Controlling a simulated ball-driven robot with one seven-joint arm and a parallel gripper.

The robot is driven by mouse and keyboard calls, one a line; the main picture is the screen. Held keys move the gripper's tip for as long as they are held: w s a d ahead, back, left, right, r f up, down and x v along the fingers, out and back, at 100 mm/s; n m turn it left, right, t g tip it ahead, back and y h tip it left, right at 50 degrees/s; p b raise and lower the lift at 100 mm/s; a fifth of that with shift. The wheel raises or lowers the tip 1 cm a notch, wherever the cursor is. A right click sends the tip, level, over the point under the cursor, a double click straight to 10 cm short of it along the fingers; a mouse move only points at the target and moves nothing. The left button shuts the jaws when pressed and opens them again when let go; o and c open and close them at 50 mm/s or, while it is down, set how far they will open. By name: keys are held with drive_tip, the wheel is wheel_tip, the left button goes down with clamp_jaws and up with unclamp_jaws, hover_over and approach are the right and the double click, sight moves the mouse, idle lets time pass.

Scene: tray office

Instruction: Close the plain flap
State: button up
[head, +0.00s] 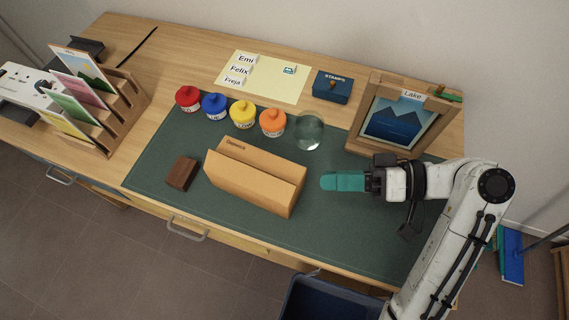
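A tan cardboard box (250,187) stands on the green desk mat, left of my gripper. Its far top flap (265,156) carries small dark writing near the left end and looks folded down over the top. A plain tan panel faces the near side, with a dark gap between it and the written flap; I cannot tell how far the plain flap is tilted. My gripper (343,181) has teal fingers pointing left, a little right of the box and apart from it. The fingers show as one mass, so their opening is unclear. Nothing is seen held.
A brown block (181,173) sits left of the box. Red, blue, yellow and orange pots and a glass ball (309,131) stand behind it. A framed picture (392,117) stands behind my gripper. The mat (330,225) is clear in front. A blue bin (325,298) is below the desk edge.

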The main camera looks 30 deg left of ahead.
sight(280, 179)
drive_tip(key=x, duration=1)
drive_tip(key=shift+s+a, duration=0.2)
drive_tip(key=shift+a, duration=0.1)
clamp_jaws()
drive_tip(key=shift+w+m+p, duration=0.15)
drive_tip(key=shift+m+p, duration=0.35)
drive_tip(key=shift+p, duration=0.3)
drive_tip(key=shift+f+g, duration=0.2)
drive_tip(key=shift+g, duration=0.2)
